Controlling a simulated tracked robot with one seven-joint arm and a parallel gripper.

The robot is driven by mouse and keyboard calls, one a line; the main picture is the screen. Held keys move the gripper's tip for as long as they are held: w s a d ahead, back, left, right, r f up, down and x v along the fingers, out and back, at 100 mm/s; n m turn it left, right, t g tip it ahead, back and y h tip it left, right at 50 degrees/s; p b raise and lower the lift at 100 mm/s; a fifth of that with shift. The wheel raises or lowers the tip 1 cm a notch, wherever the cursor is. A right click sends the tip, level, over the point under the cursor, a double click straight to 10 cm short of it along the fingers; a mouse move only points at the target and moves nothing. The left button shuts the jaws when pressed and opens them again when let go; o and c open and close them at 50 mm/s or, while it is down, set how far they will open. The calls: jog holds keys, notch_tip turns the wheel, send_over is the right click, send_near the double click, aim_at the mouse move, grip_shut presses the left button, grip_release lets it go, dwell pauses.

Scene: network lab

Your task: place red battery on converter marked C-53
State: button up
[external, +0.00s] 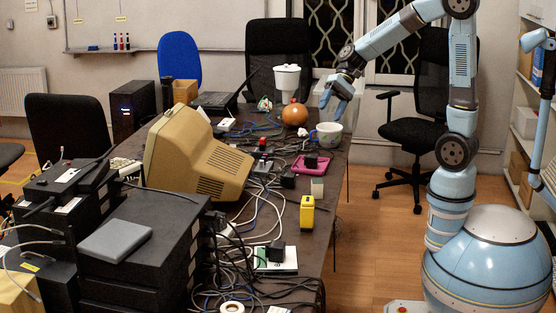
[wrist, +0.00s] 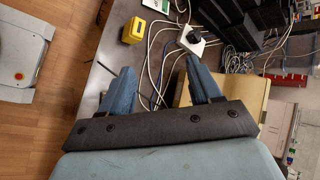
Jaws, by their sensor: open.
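My gripper (external: 338,98) is open and empty above the right edge of the table, over a white bowl. In the wrist view its two blue fingers (wrist: 159,66) stand wide apart with nothing between them. I cannot pick out a red battery for certain; a small red-topped item (external: 263,143) stands mid-table behind the beige monitor. Small black blocks lie on the table: one on a pink tray (external: 299,169), one beside it (external: 288,180), and one on a green-and-white board (external: 276,251). No C-53 marking is readable, so I cannot tell which is the converter.
The beige monitor (external: 195,150) and black equipment stacks (external: 150,245) crowd the table's left. A yellow block (external: 307,213) stands near the right edge. The white bowl (external: 329,134), an orange round object (external: 294,115) and loose cables take up space.

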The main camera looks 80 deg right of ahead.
jog(key=s+d+r+n+t+h, duration=0.1)
jog(key=s+r+n+h, duration=0.2)
jog(key=s, duration=0.7)
jog(key=s+d+r+n+t+h, duration=0.1)
jog(key=s+r+n+h, duration=0.2)
jog(key=s, duration=0.8)
jog(key=n+h, duration=0.2)
jog(key=n, duration=0.2)
